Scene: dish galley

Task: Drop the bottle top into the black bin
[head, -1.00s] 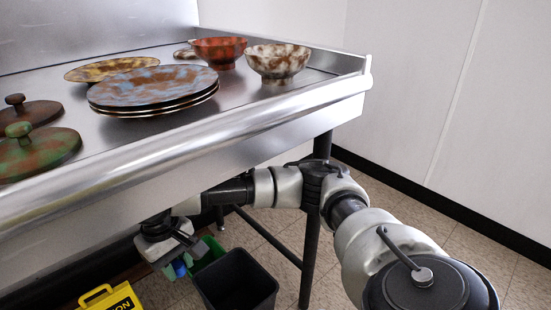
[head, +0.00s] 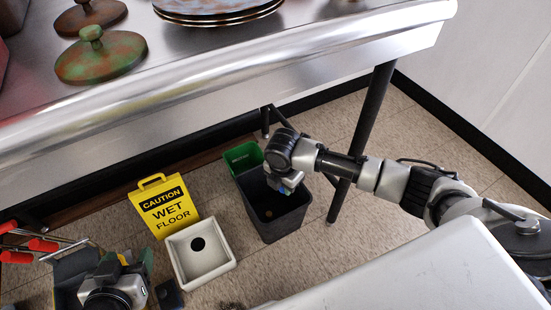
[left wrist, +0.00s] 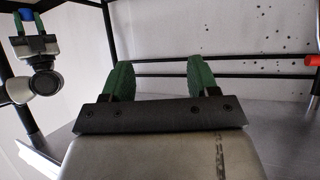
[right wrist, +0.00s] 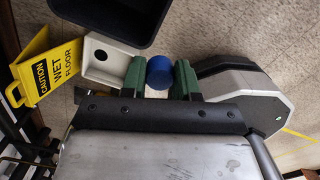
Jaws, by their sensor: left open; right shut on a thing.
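The blue bottle top (right wrist: 160,72) is held between the green fingertips of my right gripper (right wrist: 161,80), which is shut on it. In the head view the bottle top (head: 287,189) shows against the opening of the black bin (head: 285,224), with my right gripper (head: 286,180) near the rim; its exact height is unclear. In the right wrist view the bin (right wrist: 115,22) lies ahead and to the left of the fingertips. A small brownish thing (head: 268,213) shows inside the bin. My left gripper (left wrist: 155,82) is open and empty, away at the lower left of the head view.
A green bin (head: 243,157) stands behind the black bin. A yellow wet-floor sign (head: 167,208) and a white box with a round hole (head: 186,278) stand to its left. The steel counter (head: 190,128) overhangs at the back, with a dark leg (head: 362,140) to the right.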

